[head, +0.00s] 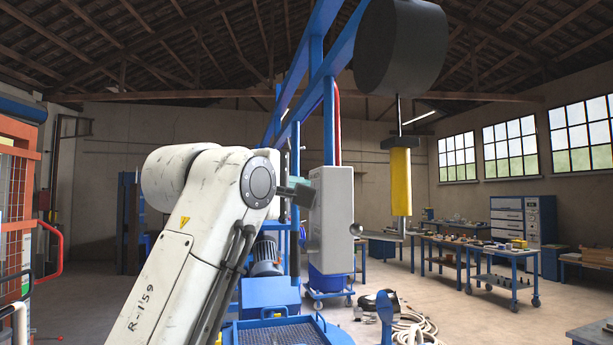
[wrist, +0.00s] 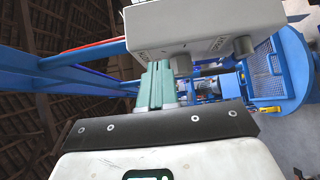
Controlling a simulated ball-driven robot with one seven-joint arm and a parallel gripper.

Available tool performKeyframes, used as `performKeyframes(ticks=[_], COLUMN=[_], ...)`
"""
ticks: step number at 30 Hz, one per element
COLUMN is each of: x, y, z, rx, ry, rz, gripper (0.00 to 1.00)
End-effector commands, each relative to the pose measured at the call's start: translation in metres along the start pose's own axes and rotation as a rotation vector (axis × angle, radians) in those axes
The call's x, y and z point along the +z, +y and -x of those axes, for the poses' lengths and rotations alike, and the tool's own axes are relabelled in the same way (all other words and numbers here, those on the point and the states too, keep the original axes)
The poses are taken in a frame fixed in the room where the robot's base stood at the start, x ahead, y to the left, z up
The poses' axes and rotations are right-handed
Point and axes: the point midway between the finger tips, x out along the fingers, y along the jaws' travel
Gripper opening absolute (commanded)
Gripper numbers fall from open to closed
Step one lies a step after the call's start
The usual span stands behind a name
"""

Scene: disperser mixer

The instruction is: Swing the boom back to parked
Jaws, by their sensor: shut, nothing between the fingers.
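The blue boom (head: 334,62) runs from the mixer's blue column (head: 328,125) up toward the upper right in the head view. It carries a dark motor drum (head: 400,48) with a thin shaft and a yellow sleeve (head: 400,180) hanging below. Blue beams (wrist: 60,78) also show at the left of the wrist view. A grey box (head: 330,215) stands at the column; it appears large in the wrist view (wrist: 205,28), with round knobs on it. My gripper (wrist: 158,70), with green fingers, is shut and empty close to the box. I cannot tell whether it touches.
A blue platform with a mesh tray (head: 280,335) lies below the box. Coiled hose (head: 412,325) lies on the floor. Workbenches (head: 440,243) and a blue trolley (head: 505,270) stand at the right. An orange cage (head: 18,200) is at the far left. Open floor lies at centre right.

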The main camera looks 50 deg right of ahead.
Motion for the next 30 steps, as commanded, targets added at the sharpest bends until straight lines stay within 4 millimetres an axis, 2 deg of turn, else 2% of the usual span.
performKeyframes(ticks=[4,19,27,30], x=[0.009,0.016,0.058,0.069], y=[0.001,-0.002,-0.004,-0.003], z=[-0.010,-0.016,-0.060,-0.069], rx=[0.000,-0.002,-0.006,-0.003], ry=[-0.001,-0.001,-0.002,-0.001], rz=[0.001,0.001,-0.004,-0.002], gripper=[0.00,0.00,0.00,0.00])
